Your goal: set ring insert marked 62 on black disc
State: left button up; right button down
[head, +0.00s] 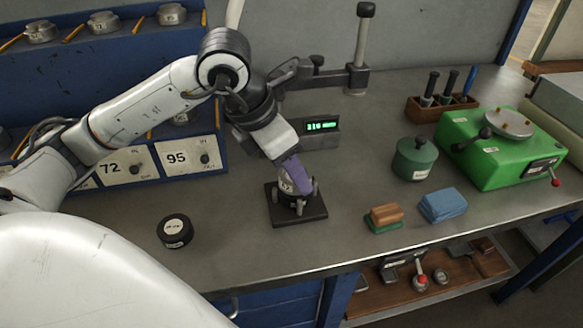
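A small grey round piece (286,186) with a dark mark sits at the fingertips of my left gripper (295,178); the mark is too small to read surely. It is over a stand with upright metal posts on a square black base (307,216). A purple finger covers part of the piece, so I cannot tell whether the fingers grip it or whether it rests on the stand. My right gripper is not in view.
A blue rack (225,150) with plates marked 72 and 95 stands at left. A digital readout (322,127) is behind the stand.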

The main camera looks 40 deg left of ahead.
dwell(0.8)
pick_arm(q)
jog(key=shift+f+b, duration=0.45)
jog(key=shift+b, duration=0.25)
jog(key=o, duration=1.2)
jog(key=p+v, duration=0.5)
jog(key=v, duration=0.6)
jog(key=shift+s, duration=0.15)
jog(key=shift+f, duration=0.15)
